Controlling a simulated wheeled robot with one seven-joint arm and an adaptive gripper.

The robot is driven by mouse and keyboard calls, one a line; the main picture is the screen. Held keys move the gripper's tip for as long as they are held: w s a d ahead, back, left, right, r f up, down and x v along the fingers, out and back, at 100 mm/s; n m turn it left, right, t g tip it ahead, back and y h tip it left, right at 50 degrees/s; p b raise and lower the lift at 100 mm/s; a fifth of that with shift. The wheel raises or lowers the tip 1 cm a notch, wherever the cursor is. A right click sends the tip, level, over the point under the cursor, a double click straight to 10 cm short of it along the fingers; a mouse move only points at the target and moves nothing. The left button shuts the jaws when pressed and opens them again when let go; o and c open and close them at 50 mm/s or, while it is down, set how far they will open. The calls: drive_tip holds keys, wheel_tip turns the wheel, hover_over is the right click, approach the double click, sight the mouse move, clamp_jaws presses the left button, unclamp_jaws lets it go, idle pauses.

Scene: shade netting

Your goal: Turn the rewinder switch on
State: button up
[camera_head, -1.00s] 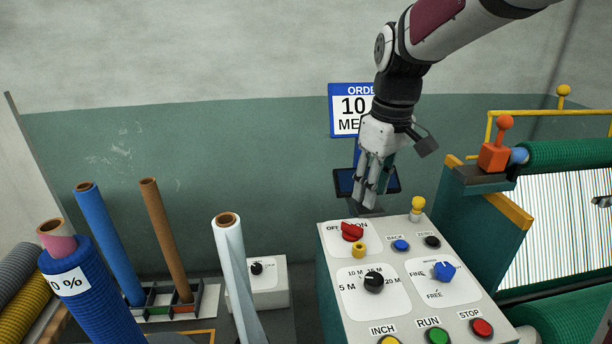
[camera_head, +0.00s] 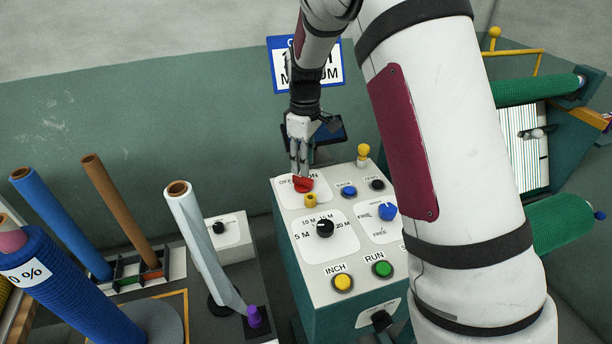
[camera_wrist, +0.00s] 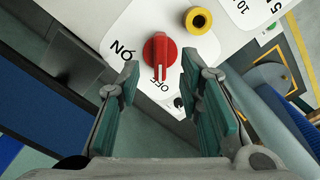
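The rewinder switch is a red knob (camera_head: 303,184) at the top left of the grey control panel (camera_head: 305,258). In the wrist view the red knob (camera_wrist: 160,50) lies between the labels ON and OFF, and its white mark points towards OFF. My gripper (camera_head: 299,170) is pointing down just above the knob. In the wrist view my gripper (camera_wrist: 160,72) is open, with its teal-padded fingers apart and the knob showing in the gap. I cannot tell whether a finger touches it. In the head view the fingers partly cover the knob's label plate.
A yellow-ringed button (camera_head: 311,201) sits close beside the red knob. A black length dial (camera_head: 325,228), a blue dial (camera_head: 387,210) and a green button (camera_head: 383,269) share the panel. A white roll (camera_head: 190,225) stands left of it.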

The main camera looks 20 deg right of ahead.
sight(303, 183)
wheel_tip(303, 183, down, 6)
drive_tip(key=shift+r+p, duration=0.15)
drive_tip(key=shift+p, duration=0.3)
drive_tip(key=shift+c, duration=0.3)
clamp_jaws()
